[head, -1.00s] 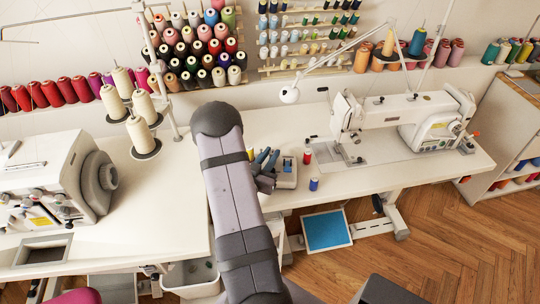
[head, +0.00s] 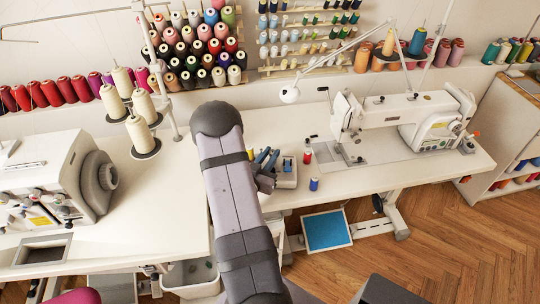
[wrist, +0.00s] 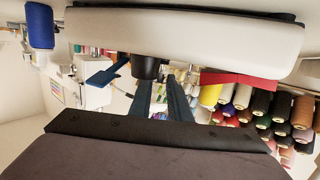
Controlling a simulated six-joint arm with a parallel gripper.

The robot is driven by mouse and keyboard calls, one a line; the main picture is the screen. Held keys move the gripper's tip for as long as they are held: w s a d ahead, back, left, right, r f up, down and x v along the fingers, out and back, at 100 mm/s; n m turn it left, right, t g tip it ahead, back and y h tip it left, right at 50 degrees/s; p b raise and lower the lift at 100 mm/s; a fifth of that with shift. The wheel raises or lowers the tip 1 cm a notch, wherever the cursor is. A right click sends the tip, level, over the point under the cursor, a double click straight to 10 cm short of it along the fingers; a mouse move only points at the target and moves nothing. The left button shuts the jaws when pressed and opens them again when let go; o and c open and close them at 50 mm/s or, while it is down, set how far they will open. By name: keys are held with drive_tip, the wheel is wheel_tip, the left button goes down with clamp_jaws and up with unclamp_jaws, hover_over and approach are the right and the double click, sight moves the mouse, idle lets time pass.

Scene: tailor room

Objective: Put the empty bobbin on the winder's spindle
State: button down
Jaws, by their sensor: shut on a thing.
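My gripper (head: 266,162) is at the left side of the small grey winder (head: 287,177) on the sewing table. In the wrist view its two dark blue fingers (wrist: 160,100) stand close together, with a narrow gap between them. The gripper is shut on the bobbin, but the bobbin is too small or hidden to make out. A light rounded body (wrist: 185,35), which looks like the winder, fills the top of the wrist view, with a black cylinder (wrist: 146,67) and a blue lever-like part (wrist: 107,75) beside it. I cannot clearly see the spindle.
A red spool (head: 307,156) and a blue spool (head: 314,184) stand right of the winder; the blue one also shows in the wrist view (wrist: 40,27). A sewing machine (head: 400,108) is further right. A cone stand (head: 145,155) and a serger (head: 50,180) are left.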

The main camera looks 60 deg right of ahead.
drive_tip(key=shift+f+b, duration=0.5)
drive_tip(key=shift+f, duration=0.05)
idle(0.4)
drive_tip(key=c, duration=1.9)
unclamp_jaws()
drive_tip(key=shift+a, duration=0.1)
drive_tip(key=shift+p+v, duration=0.5)
drive_tip(key=shift+v, duration=4.9)
drive_tip(key=shift+r, duration=0.1)
